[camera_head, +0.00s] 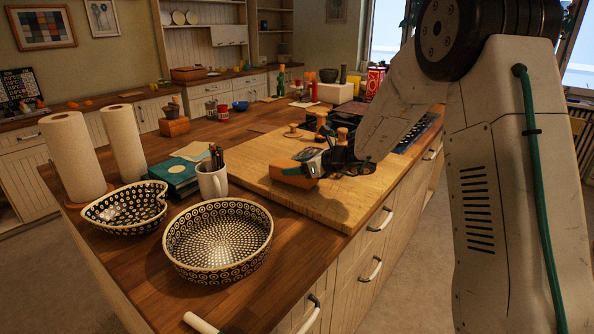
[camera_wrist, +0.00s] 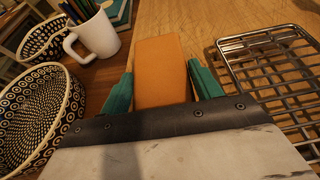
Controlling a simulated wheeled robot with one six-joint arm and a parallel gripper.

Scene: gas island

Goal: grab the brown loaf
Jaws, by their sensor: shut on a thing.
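The brown loaf (camera_wrist: 162,70) is a plain orange-brown block. In the wrist view it sits between the two green fingers of my gripper (camera_wrist: 163,86), which are shut on its sides. In the head view, my gripper (camera_head: 312,164) is over the wooden board (camera_head: 252,165) on the counter, and the loaf (camera_head: 293,181) shows below and left of it. Part of the loaf is hidden by the gripper. I cannot tell whether the loaf touches the board.
A wire rack (camera_wrist: 268,75) lies right of the loaf. A white mug (camera_head: 212,180) with pens, a teal book (camera_head: 176,174), a round patterned dish (camera_head: 218,239) and a heart-shaped one (camera_head: 125,207) stand left of the board. Paper rolls (camera_head: 74,155) are further left.

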